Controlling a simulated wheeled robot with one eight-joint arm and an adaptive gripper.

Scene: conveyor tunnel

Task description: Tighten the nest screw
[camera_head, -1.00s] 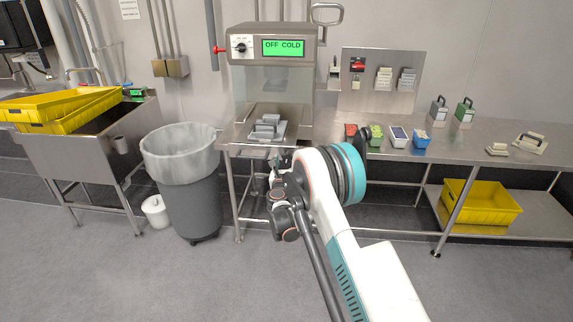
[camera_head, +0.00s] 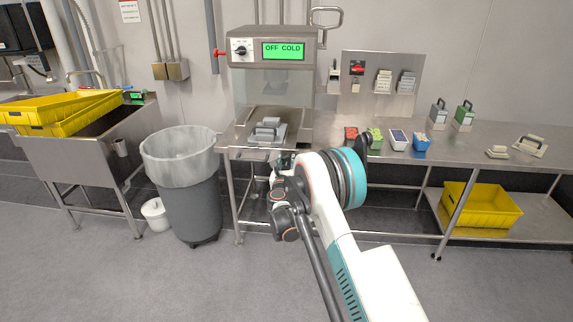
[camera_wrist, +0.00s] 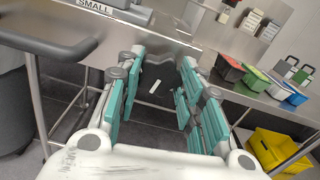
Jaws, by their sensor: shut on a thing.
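The grey nest (camera_head: 280,132) with its raised handle sits at the front of the sealing machine (camera_head: 272,45). In the wrist view, its grey handle (camera_wrist: 45,42) and the plate marked SMALL (camera_wrist: 112,12) show at top left. My gripper (camera_head: 283,162) is at the front edge below the nest. In the wrist view, the teal-padded fingers of my gripper (camera_wrist: 162,60) stand apart, shut on the nest screw near the front edge. The wrist hides part of the gripper in the head view.
The machine display reads OFF COLD. Colored bins (camera_head: 422,141) and handled blocks stand along the steel table (camera_head: 462,150) at right. A grey waste bin (camera_head: 190,195) stands close at left. A yellow crate (camera_head: 482,204) is on the lower shelf. The floor in front is clear.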

